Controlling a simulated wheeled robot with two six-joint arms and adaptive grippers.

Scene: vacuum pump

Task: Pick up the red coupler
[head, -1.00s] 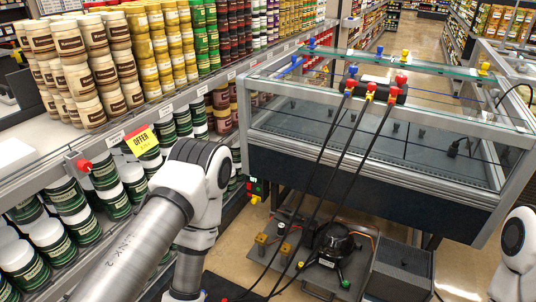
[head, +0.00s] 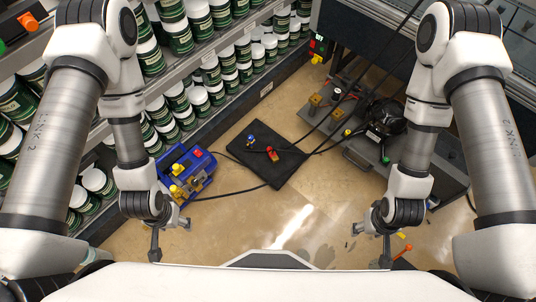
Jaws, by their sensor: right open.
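A small red coupler (head: 272,154) lies on a black mat (head: 272,176) on the floor, near the middle of the head view. A small blue coupler (head: 250,141) lies beside it, up and to the left. My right gripper (head: 385,260) is open and empty at the lower right, well apart from the mat. My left gripper (head: 155,253) hangs at the lower left, also away from the mat. It is small and seen from above, so its jaw state is unclear.
A blue pump unit (head: 187,170) with yellow parts stands left of the mat, its hose running onto the mat. A grey base with a black compressor (head: 386,116) stands right of it. Shelves of jars (head: 200,98) line the left. Floor in front of the mat is clear.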

